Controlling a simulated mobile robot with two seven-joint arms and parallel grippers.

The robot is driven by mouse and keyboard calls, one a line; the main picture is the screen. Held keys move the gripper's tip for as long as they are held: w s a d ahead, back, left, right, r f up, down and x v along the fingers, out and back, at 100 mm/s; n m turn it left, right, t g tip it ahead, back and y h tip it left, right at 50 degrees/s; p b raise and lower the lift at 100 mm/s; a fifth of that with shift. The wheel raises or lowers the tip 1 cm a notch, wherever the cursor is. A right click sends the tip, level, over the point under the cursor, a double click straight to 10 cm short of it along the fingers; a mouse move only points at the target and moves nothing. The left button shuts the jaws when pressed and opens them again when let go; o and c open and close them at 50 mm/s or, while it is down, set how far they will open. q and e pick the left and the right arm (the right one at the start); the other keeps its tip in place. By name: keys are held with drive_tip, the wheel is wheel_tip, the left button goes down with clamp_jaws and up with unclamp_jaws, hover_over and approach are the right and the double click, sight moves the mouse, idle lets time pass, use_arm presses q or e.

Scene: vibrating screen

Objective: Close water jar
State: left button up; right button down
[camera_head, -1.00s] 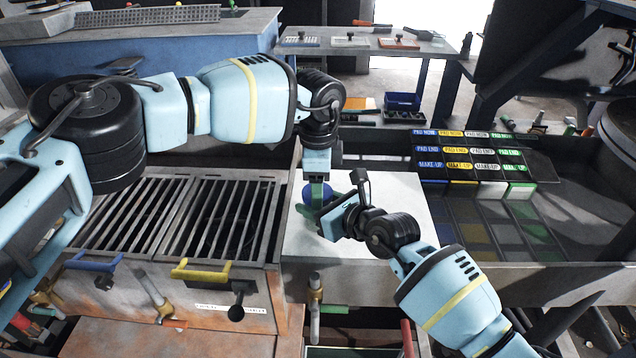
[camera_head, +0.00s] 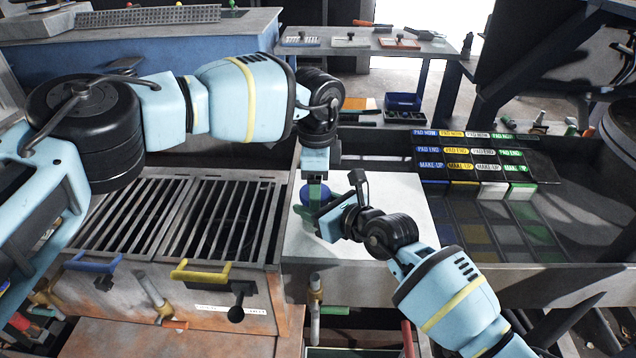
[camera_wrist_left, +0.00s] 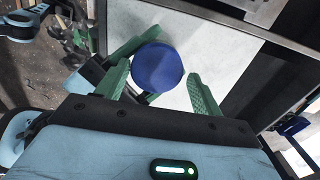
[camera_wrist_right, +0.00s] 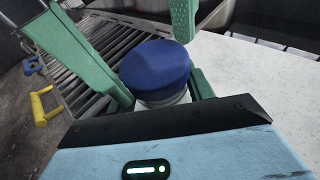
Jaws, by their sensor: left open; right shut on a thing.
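The water jar has a round blue lid (camera_head: 309,195) and stands on the white board; the lid also shows in the left wrist view (camera_wrist_left: 157,67). Below the lid (camera_wrist_right: 155,70), a strip of the pale jar body (camera_wrist_right: 168,98) shows in the right wrist view. My left gripper (camera_wrist_left: 160,72) points down from above and is open, with its green fingers on either side of the lid. My right gripper (camera_head: 320,216) reaches in from the right, low down, and is shut on the jar body. Most of the body is hidden by the lid and fingers.
The white board (camera_head: 405,205) is mostly clear right of the jar. A slatted grate (camera_head: 180,220) lies to the left. A dark tray (camera_head: 585,200) with coloured label blocks (camera_head: 470,165) is to the right. A tool table (camera_head: 365,42) stands behind.

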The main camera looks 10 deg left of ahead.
use_arm(q)
drive_tip(key=shift+d+r, duration=0.15)
drive_tip(key=shift+r, duration=1.85)
drive_tip(key=shift+d+r, duration=0.1)
drive_tip(key=shift+r, duration=1.85)
use_arm(e)
drive_tip(key=shift+w+d+r, duration=0.2)
drive_tip(key=shift+w+r, duration=0.05)
drive_tip(key=shift+w, duration=0.05)
drive_tip(key=c, duration=0.5)
unclamp_jaws()
use_arm(q)
drive_tip(key=shift+r, duration=0.1)
use_arm(e)
drive_tip(key=shift+d, duration=0.1)
drive_tip(key=p+v, duration=0.2)
drive_tip(key=v, duration=0.4)
use_arm(q)
drive_tip(key=shift+r+p, duration=0.3)
drive_tip(key=shift+r, duration=1.65)
use_arm(e)
drive_tip(key=shift+v, duration=0.85)
drive_tip(key=shift+f, duration=0.1)
